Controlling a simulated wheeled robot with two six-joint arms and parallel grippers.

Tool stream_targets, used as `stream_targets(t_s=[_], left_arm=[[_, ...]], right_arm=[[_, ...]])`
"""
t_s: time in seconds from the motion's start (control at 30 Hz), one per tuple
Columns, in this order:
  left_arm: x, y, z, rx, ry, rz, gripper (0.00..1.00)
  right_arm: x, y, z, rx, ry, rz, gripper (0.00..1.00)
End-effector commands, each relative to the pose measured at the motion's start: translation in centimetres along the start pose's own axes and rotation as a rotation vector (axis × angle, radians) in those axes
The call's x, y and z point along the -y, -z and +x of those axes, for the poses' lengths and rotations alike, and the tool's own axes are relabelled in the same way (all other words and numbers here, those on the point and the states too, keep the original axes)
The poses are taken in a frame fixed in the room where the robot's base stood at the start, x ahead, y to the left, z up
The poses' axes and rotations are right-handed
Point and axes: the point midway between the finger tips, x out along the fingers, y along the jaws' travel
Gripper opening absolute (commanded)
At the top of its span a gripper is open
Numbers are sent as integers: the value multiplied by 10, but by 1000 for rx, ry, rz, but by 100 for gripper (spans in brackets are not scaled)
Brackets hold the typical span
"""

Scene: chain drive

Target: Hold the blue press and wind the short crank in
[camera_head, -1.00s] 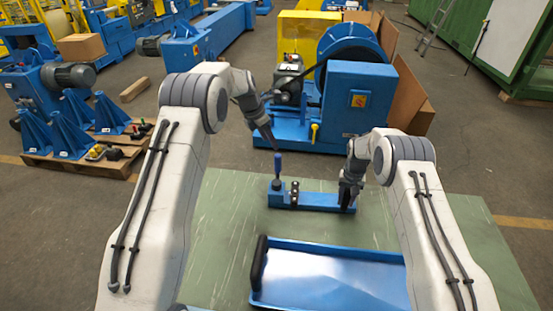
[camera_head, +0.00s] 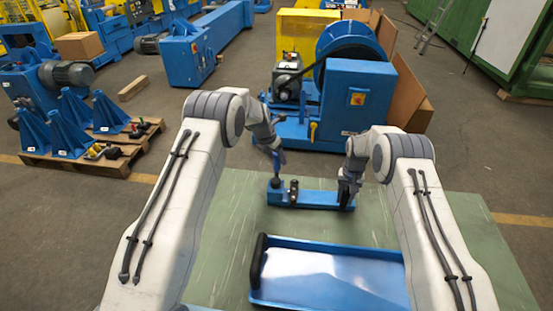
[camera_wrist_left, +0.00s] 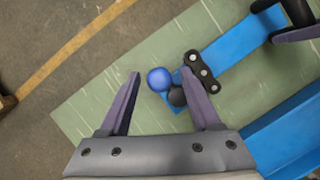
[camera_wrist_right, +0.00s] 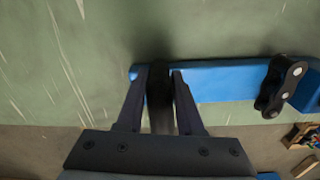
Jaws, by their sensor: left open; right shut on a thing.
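The blue press (camera_head: 315,198) is a long blue bar lying on the green table beyond the tray. My right gripper (camera_wrist_right: 160,75) is shut on a black upright part (camera_wrist_right: 160,100) at the press's right end. At the left end stands the short crank, with a round blue knob (camera_wrist_left: 159,79) on top and a dark round part beside it. A black chain link (camera_wrist_left: 201,72) sits on the bar near it. My left gripper (camera_wrist_left: 162,75) is open, its fingertips on either side of the knob in the left wrist view. Whether they touch it I cannot tell.
A blue tray (camera_head: 375,252) with a black handle (camera_head: 258,260) lies on the near part of the green table (camera_head: 225,215). A large blue machine (camera_head: 358,95) stands on the floor behind the table. The table is bare left of the press.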

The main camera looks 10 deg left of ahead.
Motion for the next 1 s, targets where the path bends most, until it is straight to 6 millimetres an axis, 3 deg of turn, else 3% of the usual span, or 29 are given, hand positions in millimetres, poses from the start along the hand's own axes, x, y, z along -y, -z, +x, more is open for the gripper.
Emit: stream_targets(t_s=[0.13,0.47,0.63,1.0], left_arm=[[0,0,13,-1,0,1,64],[0,0,16,0,0,1,64],[0,0,16,0,0,1,3],[1,0,16,-2,14,32,0]], right_arm=[[1,1,-1,-4,2,2,0],[1,1,-1,-4,2,3,0],[1,1,-1,-4,2,3,0],[1,1,-1,-4,2,3,0]])
